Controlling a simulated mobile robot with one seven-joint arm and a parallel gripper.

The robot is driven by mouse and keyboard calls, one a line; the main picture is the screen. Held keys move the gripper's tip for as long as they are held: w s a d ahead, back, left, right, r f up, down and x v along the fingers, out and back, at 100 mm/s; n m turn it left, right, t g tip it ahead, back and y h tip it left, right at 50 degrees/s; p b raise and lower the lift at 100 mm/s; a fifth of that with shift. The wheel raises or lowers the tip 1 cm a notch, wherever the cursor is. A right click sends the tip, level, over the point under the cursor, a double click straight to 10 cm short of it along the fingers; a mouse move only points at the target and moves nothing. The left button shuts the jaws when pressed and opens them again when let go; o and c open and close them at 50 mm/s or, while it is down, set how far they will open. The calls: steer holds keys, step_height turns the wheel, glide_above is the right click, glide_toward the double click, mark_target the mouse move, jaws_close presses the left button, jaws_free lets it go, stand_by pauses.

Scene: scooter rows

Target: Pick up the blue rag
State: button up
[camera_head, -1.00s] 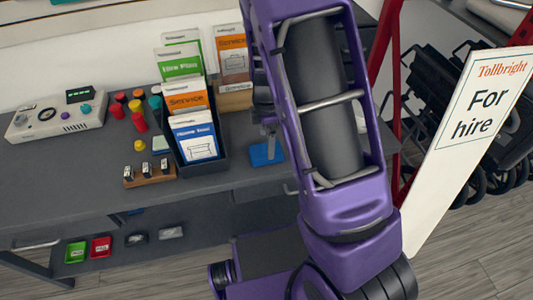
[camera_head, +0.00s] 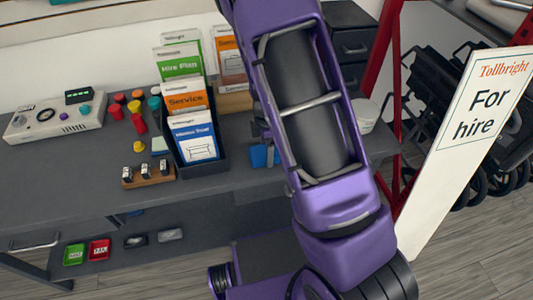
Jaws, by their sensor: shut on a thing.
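The blue rag (camera_head: 259,155) is at the counter's right part, just right of the dark leaflet box. My gripper (camera_head: 264,141) is directly above it and shut on it. My purple arm hides the gripper's fingers in part and the right side of the rag. I cannot tell whether the rag is clear of the counter or still touches it.
The leaflet box (camera_head: 205,167) stands close left of the rag. A small wooden stand (camera_head: 149,177), colored knobs and a control box (camera_head: 55,121) are farther left. A white bowl (camera_head: 366,113) is right of my arm. A "For hire" sign (camera_head: 465,140) stands at right.

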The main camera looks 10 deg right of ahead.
steer(key=shift+c, duration=0.5)
step_height(320, 180, up, 10)
steer(key=p, duration=0.1)
steer(key=shift+p, duration=0.35)
steer(key=o, duration=0.7)
steer(key=c, duration=0.5)
steer(key=w+d+r+p, duration=0.1)
steer(key=w+d+p, duration=0.1)
steer(key=d, duration=0.9)
steer(key=w+d+r+p, duration=0.2)
steer(key=d+p, duration=0.1)
steer(key=d, duration=0.9)
steer(key=w+d+r+p, duration=0.1)
steer(key=w+d+p, duration=0.1)
steer(key=d, duration=0.9)
steer(key=shift+c, duration=0.2)
steer(key=shift+f+b, duration=0.9)
steer(key=shift+f, duration=2.05)
